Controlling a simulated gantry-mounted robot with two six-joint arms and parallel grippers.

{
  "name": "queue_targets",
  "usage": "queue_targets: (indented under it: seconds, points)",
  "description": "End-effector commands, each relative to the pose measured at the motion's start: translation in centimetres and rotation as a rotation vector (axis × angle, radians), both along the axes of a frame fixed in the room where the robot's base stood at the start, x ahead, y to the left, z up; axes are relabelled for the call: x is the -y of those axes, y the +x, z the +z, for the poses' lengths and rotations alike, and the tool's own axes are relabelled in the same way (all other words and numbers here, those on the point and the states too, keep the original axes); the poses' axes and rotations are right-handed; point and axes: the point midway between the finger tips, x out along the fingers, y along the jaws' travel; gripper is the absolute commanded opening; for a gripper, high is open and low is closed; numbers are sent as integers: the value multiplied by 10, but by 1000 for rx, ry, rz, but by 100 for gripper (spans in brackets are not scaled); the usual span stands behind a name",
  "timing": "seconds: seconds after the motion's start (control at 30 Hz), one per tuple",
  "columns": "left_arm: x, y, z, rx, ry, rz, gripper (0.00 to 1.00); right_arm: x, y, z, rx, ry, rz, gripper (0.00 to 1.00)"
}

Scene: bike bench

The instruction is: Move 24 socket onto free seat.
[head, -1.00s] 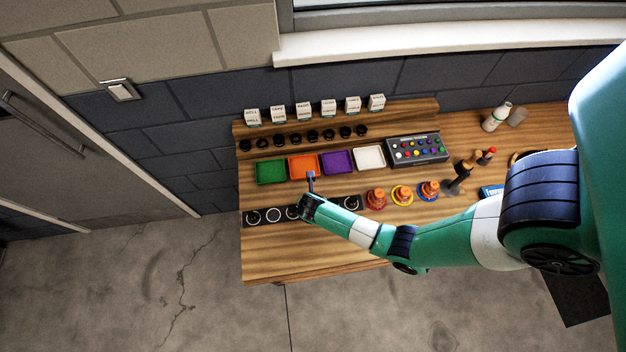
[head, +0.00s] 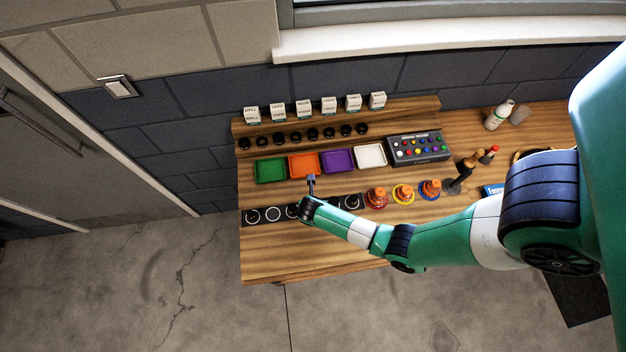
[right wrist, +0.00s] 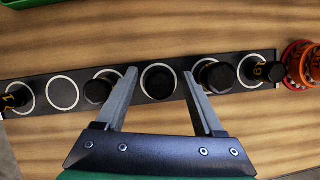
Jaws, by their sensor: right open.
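A dark strip (right wrist: 240,86) with white-ringed seats lies on the wooden bench; it also shows in the head view (head: 262,209). One ringed seat (right wrist: 62,93), second from the left, is empty. Black sockets stand on the other seats. In the right wrist view, one socket (right wrist: 158,82) stands between the fingers of my open right gripper (right wrist: 160,72), with gaps on both sides. Sockets stand close outside each finger, left (right wrist: 98,90) and right (right wrist: 215,76). The number 24 is not readable on any socket. My left gripper is not in view.
Orange stacked parts (head: 376,197) stand just right of the strip. Green (head: 271,171), orange (head: 303,166), purple (head: 337,161) and white (head: 370,156) trays lie behind it. The bench front (head: 270,262) is clear.

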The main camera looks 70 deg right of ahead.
Motion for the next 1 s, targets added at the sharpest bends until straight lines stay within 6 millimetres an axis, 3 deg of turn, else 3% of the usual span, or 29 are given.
queue_targets:
  seconds: [0.17,0.4,0.6,1.0]
  points:
    - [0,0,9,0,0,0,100,-5,-1,17,1,-1,3,70]
    - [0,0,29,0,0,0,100,-28,-6,70,3,0,3,70]
    - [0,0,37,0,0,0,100,-43,-10,104,2,-2,2,70]
    - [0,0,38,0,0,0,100,-47,-12,112,-1,0,0,70]
